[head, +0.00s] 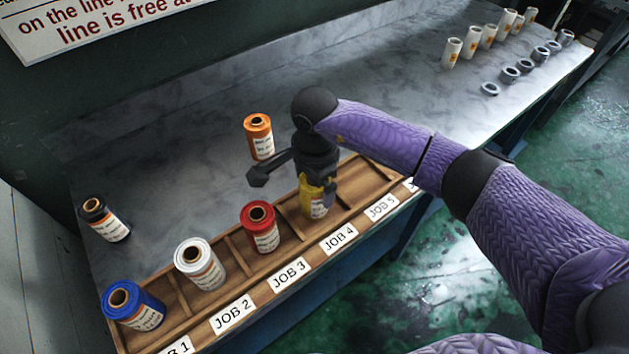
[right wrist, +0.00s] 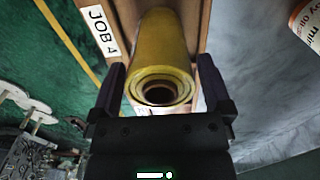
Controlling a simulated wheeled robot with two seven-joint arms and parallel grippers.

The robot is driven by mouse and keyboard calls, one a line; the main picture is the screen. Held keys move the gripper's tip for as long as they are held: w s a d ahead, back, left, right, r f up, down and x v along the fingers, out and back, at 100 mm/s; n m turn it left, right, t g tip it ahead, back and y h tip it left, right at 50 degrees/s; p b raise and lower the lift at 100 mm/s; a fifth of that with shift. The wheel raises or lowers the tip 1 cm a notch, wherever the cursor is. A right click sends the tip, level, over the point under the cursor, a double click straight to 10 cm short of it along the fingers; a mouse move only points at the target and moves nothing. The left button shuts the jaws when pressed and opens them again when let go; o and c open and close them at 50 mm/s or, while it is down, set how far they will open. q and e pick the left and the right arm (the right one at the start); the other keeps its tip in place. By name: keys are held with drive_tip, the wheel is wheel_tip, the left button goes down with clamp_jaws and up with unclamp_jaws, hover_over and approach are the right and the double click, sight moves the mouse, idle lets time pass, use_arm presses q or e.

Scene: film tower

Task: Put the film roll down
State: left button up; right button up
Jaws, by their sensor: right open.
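A yellow film roll (head: 315,203) stands in the JOB 4 compartment of the wooden tray (head: 350,198). In the right wrist view the yellow roll (right wrist: 160,60) shows from its top end, with its hollow core. My right gripper (head: 318,190) is right above and around it in the head view. In the right wrist view my right gripper (right wrist: 165,92) has its fingers apart, one on each side of the roll, with gaps visible. The lower part of the roll is partly hidden by the fingers and tray. My left gripper is not in view.
Blue (head: 130,306), white (head: 205,268) and red (head: 260,230) rolls stand in compartments to the left. An orange roll (head: 259,140) and a black roll (head: 106,222) stand on the bench behind. Several white rolls and grey rings stand far right. The middle bench is clear.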

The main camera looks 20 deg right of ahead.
wheel_tip(320, 180, up, 12)
drive_tip(key=p, duration=0.2)
drive_tip(key=shift+f, duration=0.1)
